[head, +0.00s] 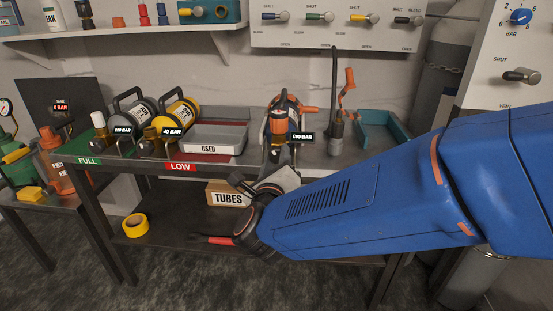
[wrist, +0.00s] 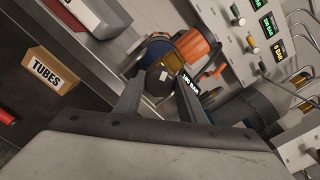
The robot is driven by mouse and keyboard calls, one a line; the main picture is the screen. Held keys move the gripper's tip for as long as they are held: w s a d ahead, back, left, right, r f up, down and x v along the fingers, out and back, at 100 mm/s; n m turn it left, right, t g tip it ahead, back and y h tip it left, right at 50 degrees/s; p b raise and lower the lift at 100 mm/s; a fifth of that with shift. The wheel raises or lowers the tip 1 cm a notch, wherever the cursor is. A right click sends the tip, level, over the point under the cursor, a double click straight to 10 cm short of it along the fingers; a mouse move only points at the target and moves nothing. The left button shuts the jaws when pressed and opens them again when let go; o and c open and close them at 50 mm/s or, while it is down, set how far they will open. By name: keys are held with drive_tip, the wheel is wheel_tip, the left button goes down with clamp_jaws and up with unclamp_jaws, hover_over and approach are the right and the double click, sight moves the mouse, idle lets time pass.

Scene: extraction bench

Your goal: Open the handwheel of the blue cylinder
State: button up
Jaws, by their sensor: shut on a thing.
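The blue cylinder (wrist: 153,48) lies on the bench, seen nearly end-on in the wrist view, with a brass valve and a dark handwheel (wrist: 158,80) bearing a pale mark. My gripper (wrist: 160,86) has a finger on each side of this handwheel and is shut on it. In the head view the cylinder (head: 278,124) is at the bench's middle, behind a 190 BAR label. My gripper's fingers reach it from the front, and the handwheel is hard to make out there.
An orange part (wrist: 200,45) is close beside the valve. A grey USED tray (head: 215,137) and a yellow cylinder (head: 180,110) are to the left. A dark pump (head: 337,135) with an orange lever and a teal tray (head: 385,130) are to the right. A TUBES box (head: 228,196) sits below.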

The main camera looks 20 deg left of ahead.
drive_tip(key=n, duration=0.6)
drive_tip(key=shift+n, duration=0.3)
drive_tip(key=n, duration=0.6)
drive_tip(key=shift+f, duration=0.15)
drive_tip(key=n, duration=0.5)
drive_tip(key=shift+n, duration=0.3)
drive_tip(key=n, duration=0.6)
drive_tip(key=shift+f+n, duration=0.1)
drive_tip(key=shift+n, duration=0.2)
drive_tip(key=n, duration=0.6)
drive_tip(key=shift+d, duration=0.1)
drive_tip(key=n, duration=0.5)
drive_tip(key=shift+n, duration=0.3)
drive_tip(key=n, duration=1.1)
drive_tip(key=shift+d+n, duration=0.1)
drive_tip(key=shift+n, duration=0.2)
